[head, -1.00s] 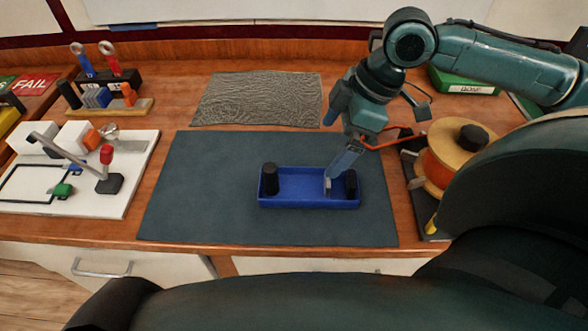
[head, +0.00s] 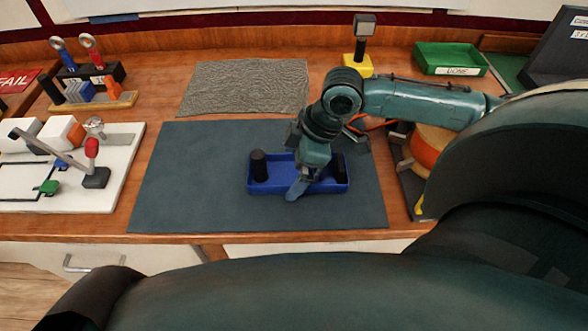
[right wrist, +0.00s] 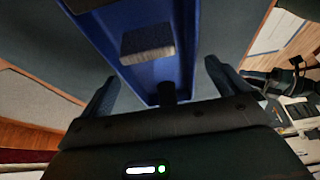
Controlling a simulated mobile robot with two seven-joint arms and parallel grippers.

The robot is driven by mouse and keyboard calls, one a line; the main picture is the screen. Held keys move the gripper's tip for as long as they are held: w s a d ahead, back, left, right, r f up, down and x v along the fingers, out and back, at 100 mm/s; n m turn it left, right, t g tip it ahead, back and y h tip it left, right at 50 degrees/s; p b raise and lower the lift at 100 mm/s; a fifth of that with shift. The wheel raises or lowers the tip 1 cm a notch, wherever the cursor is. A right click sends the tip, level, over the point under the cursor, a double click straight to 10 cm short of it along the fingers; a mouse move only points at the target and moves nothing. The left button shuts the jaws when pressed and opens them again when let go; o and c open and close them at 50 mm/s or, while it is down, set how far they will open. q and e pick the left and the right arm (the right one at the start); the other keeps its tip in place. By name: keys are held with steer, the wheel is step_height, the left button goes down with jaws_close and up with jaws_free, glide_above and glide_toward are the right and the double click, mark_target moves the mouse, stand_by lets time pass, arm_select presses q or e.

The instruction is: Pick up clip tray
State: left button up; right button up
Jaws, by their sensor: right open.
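The clip tray is a blue, shallow, oblong tray (head: 267,187) lying on the dark mat. A black post (head: 259,163) stands at its left end and another dark piece (head: 339,167) is at its right end. My right gripper (head: 297,189) is over the tray's middle near its front edge and hides part of it. In the right wrist view the gripper (right wrist: 161,72) is open, with a finger on either side of the blue tray (right wrist: 186,60). A grey block (right wrist: 148,42) shows inside the tray. Whether the fingers touch the tray cannot be told. My left gripper is not in view.
The dark mat (head: 190,180) is clear left of the tray. A white board with a lever (head: 110,190) lies at left, a tool rack (head: 92,85) behind it. A grey textured mat (head: 245,88) lies behind. An orange spool (head: 428,148) and green bin (head: 450,60) are at right.

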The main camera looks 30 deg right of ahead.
steer(key=shift+c, duration=0.6)
steer(key=c, duration=1.1)
